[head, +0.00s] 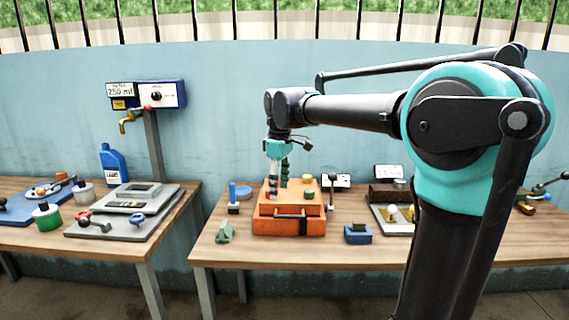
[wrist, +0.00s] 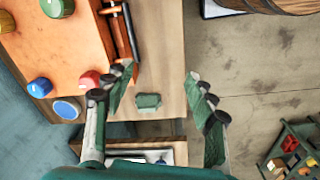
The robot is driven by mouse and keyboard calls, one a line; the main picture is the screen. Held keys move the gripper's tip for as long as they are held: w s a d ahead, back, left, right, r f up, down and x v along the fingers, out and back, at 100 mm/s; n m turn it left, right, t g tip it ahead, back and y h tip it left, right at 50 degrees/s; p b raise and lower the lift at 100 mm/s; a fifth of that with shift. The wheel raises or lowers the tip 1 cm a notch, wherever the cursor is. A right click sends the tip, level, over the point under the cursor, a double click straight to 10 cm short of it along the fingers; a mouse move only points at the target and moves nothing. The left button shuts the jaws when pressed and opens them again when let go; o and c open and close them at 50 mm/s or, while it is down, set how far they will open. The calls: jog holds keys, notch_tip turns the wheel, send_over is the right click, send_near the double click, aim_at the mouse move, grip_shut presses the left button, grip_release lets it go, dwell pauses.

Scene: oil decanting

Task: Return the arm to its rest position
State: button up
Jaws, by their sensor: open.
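My arm reaches from the right across the right workbench (head: 360,244) in the head view. My gripper (head: 278,180) points down over the orange box (head: 290,226), which has a drawer front with a dark handle. In the wrist view my gripper (wrist: 160,92) has its two green, dark-jointed fingers spread wide apart, with nothing held between them. A small green block (wrist: 148,102) shows between the fingers on the bench, below them and apart. It is likely the green piece (head: 225,232) left of the orange box in the head view.
Colored knobs sit on the orange box; a blue block (head: 357,234) and a tray (head: 392,222) stand to its right. The left bench holds a scale (head: 130,210), a blue jug (head: 114,164) and a tap (head: 130,119). The wrist view shows floor and a green crate (wrist: 290,150).

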jog(key=s+d+f+m+t, duration=0.1)
jog(key=s+d+f+m, duration=0.3)
jog(key=s+d+f, duration=0.2)
jog(key=s+d+f+m+t, duration=0.1)
jog(key=s+d+f+m, duration=0.4)
jog(key=f, duration=0.6)
jog(key=s+d+f+m+t, duration=0.1)
jog(key=s+d+f+m, duration=0.3)
jog(key=s+d+f, duration=0.3)
notch_tip(320, 180, down, 2)
jog(key=d, duration=0.2)
jog(key=shift+s+d+f+m+t, duration=0.25)
jog(key=shift+s+d+m+t, duration=0.05)
jog(key=shift+s, duration=0.1)
jog(key=shift+r, duration=0.1)
